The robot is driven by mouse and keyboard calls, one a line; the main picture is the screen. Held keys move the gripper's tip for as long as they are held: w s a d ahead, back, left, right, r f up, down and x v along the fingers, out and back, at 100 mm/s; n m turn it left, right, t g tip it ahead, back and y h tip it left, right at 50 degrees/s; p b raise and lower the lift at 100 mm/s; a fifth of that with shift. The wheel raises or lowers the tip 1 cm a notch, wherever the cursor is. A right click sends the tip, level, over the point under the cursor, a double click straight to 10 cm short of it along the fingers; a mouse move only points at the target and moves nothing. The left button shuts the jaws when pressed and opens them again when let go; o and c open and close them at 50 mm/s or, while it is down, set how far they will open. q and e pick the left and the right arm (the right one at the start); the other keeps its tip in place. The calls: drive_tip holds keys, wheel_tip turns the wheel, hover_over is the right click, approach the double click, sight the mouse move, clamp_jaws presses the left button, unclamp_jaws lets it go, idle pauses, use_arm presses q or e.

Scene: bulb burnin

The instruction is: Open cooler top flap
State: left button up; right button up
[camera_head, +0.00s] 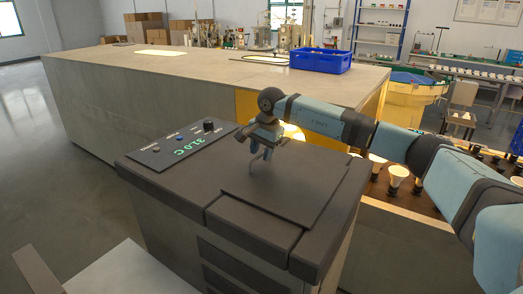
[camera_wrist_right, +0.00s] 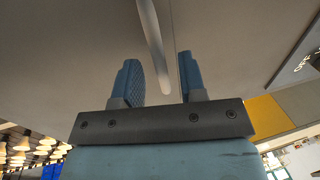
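The cooler (camera_head: 190,200) is a dark grey box with a control panel (camera_head: 182,146) showing green "31.0 C". Its top flap (camera_head: 300,185) is a flat dark panel that lies shut, level with the top. A curved grey handle (camera_head: 253,164) stands on the flap's left part. My right gripper (camera_head: 262,148) is at this handle, pointing down at the flap. In the right wrist view the handle (camera_wrist_right: 153,40) runs between the two blue fingers (camera_wrist_right: 160,82), with gaps visible on both sides, so the gripper is open around it. My left gripper is not in view.
A long grey counter (camera_head: 130,85) stands behind the cooler, with a blue crate (camera_head: 320,60) on it. To the right, bulbs (camera_head: 397,176) stand on a rack beside the cooler, under my right arm. Open floor (camera_head: 40,170) lies to the left.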

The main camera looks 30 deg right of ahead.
drive_tip(key=shift+c, duration=0.5)
clamp_jaws()
